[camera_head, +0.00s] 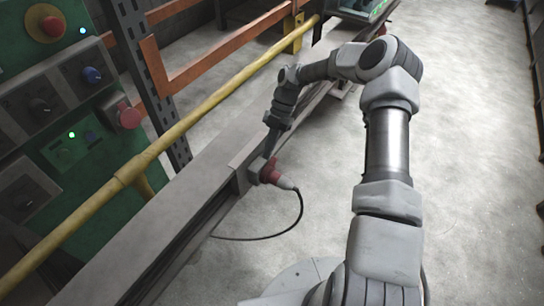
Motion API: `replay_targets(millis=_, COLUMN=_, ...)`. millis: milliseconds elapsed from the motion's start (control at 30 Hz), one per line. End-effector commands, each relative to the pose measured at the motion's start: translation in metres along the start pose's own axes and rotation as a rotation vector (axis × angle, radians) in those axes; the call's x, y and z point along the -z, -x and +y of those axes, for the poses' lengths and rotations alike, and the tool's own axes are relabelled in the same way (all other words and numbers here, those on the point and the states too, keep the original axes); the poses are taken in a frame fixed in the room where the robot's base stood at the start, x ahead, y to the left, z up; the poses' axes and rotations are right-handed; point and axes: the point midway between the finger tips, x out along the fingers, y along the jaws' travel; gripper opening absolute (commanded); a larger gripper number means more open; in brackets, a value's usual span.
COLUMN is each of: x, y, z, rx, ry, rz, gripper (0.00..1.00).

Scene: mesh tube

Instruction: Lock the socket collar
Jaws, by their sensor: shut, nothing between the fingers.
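The socket (254,172) is a small grey fitting on the side of a long grey beam, near the middle of the head view. A red plug or collar piece (270,173) sits at the socket, with a pale cable end (288,184) and a black cable hanging from it. The collar's own position is too small to tell. My gripper (268,155) points down at the top of the red piece, touching it or very close to it. It is shut with nothing held. Its fingertips are small and partly lost against the red piece.
A yellow rail (190,122) runs along the far side of the grey beam (150,230). Green control panels (60,100) with knobs and red buttons stand at the left. Orange rack bars (215,60) are behind. The concrete floor (470,150) at the right is clear.

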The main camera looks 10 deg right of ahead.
Motion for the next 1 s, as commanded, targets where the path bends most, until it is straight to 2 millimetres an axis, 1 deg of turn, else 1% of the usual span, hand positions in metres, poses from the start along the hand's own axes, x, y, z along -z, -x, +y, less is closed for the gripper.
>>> replay_targets(millis=33, x=0.001, y=0.015, z=0.001, rx=-0.003, ry=0.0, rz=-0.003, gripper=0.0)
replay_targets(millis=200, x=0.001, y=0.049, z=0.001, rx=-0.002, ry=0.0, rz=-0.001, gripper=0.0)
replay_targets(millis=300, x=0.002, y=0.063, z=0.001, rx=0.0, ry=0.001, rz=0.0, gripper=0.0)
replay_targets(millis=400, x=0.002, y=0.071, z=0.0, rx=0.0, ry=0.001, rz=0.0, gripper=0.0)
replay_targets(millis=567, x=0.002, y=0.076, z=0.0, rx=0.001, ry=0.001, rz=0.002, gripper=0.0)
replay_targets(millis=1000, x=0.002, y=0.076, z=0.0, rx=0.001, ry=0.0, rz=0.001, gripper=0.0)
